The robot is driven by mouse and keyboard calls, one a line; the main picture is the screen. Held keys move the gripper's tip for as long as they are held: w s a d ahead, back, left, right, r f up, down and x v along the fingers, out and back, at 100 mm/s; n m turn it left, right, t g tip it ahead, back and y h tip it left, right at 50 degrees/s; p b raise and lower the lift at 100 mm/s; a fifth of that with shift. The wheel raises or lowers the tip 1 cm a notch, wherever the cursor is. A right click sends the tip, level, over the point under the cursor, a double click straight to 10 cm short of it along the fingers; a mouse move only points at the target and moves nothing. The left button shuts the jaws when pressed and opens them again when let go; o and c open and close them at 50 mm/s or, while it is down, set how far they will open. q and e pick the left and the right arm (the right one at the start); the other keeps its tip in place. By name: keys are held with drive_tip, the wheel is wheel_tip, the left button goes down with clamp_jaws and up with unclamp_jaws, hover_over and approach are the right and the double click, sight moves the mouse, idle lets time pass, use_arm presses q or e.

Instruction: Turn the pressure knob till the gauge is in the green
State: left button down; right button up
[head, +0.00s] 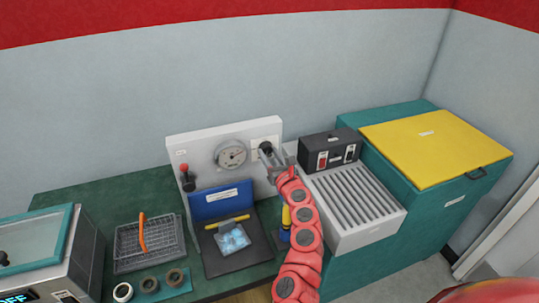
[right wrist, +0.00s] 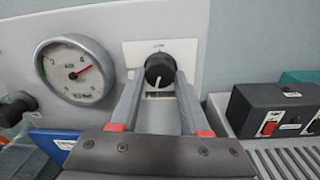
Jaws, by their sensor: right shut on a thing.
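The black pressure knob (right wrist: 159,69) sits on a white plate on the grey panel, with a pale pointer mark on its face. My right gripper (right wrist: 160,80) is shut on the knob, one finger on each side. In the head view my right gripper (head: 270,157) reaches the knob (head: 265,147) from the front right. The round gauge (right wrist: 76,72) is left of the knob, and its red needle points up and to the right. The gauge also shows in the head view (head: 231,154). My left gripper is not in view.
A black switch box (head: 330,149) with a red switch stands right of the knob above a ribbed grey unit (head: 355,203). A wire basket (head: 149,243) stands farther left.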

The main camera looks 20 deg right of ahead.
clamp_jaws()
